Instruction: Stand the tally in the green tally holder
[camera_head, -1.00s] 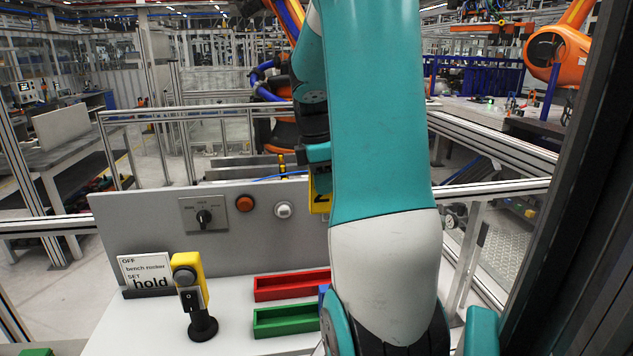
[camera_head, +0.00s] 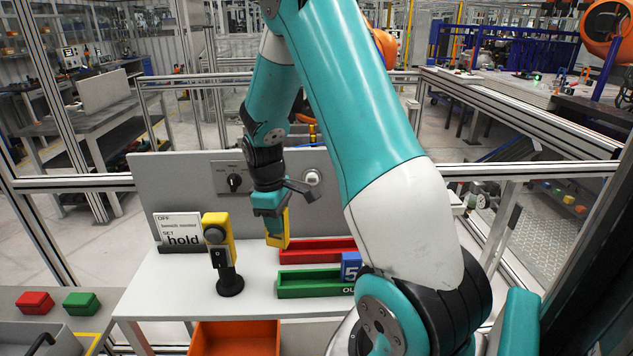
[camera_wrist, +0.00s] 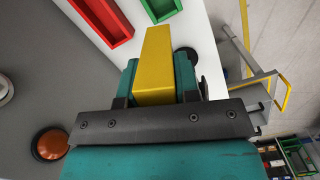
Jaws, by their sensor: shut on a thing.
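The yellow tally (camera_head: 279,236) is held in my gripper (camera_head: 274,215), above the bench near the left end of the holders. It also shows between the fingers in the wrist view (camera_wrist: 155,65). The green tally holder (camera_head: 305,286) is a long open trough on the bench, nearer the head camera than the red holder (camera_head: 318,253). A blue tally (camera_head: 351,263) marked 5 stands upright at the green holder's right end; my arm partly hides that area. In the wrist view the green holder (camera_wrist: 161,9) lies just beyond the yellow tally's far end, with the red holder (camera_wrist: 104,18) to its left.
A yellow device (camera_head: 219,245) on a black stand and a sign card (camera_head: 180,231) stand left of the holders. A grey panel (camera_head: 160,181) with a knob (camera_head: 235,182) rises behind. Clear bench lies around the stand.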

